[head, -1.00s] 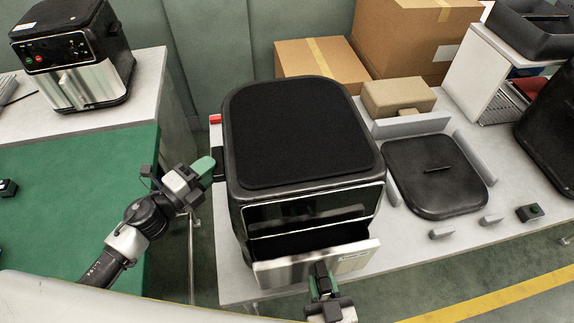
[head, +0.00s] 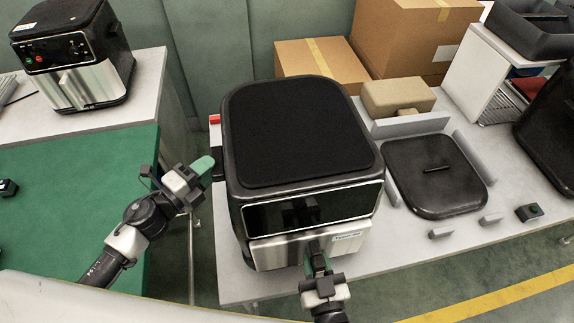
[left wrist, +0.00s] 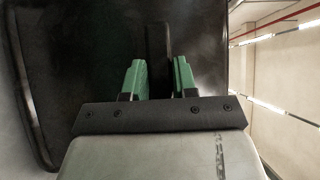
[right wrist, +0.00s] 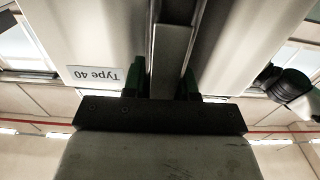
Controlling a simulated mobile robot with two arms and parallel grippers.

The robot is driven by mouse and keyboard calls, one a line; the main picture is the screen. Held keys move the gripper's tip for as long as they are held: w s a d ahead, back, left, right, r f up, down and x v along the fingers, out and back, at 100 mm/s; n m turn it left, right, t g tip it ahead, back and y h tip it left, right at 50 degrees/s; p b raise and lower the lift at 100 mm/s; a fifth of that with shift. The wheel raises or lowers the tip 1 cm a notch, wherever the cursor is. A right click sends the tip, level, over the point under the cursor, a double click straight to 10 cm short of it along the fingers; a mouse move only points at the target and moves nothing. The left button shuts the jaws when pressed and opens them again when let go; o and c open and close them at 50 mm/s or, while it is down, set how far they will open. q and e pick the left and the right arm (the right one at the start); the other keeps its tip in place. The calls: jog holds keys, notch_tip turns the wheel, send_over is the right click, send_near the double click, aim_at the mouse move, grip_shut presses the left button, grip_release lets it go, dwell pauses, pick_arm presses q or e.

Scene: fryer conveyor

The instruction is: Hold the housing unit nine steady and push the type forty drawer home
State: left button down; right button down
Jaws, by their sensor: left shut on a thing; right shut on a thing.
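The housing (head: 300,130), a black fryer body with a dark front panel, stands on the grey table. Its drawer has a silver front (head: 275,252) that sits up against the housing below the panel; I see no clear gap. The drawer's "Type 40" label (right wrist: 95,75) shows in the right wrist view. My right gripper (head: 317,262) is shut on the drawer handle (right wrist: 170,60) at the front. My left gripper (head: 208,168) is shut on a black grip on the housing's left side; the grip (left wrist: 158,50) also shows between its fingers in the left wrist view.
A black lid-like panel (head: 435,175) lies to the right among grey strips and small blocks. Cardboard boxes (head: 320,65) stand behind the housing. Another fryer (head: 75,55) stands on the left table. The floor in front is clear.

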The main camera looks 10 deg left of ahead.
jog(key=shift+w+a+r, duration=0.15)
jog(key=shift+w, duration=0.4)
jog(key=c, duration=0.8)
grip_release()
jog(key=shift+c, duration=0.2)
jog(key=shift+o, duration=0.7)
jog(key=shift+s+f, duration=0.15)
jog(key=shift+f, duration=0.1)
jog(key=shift+o, duration=1.1)
jog(key=shift+s, duration=0.1)
jog(key=shift+v, duration=3.4)
jog(key=shift+r, duration=0.15)
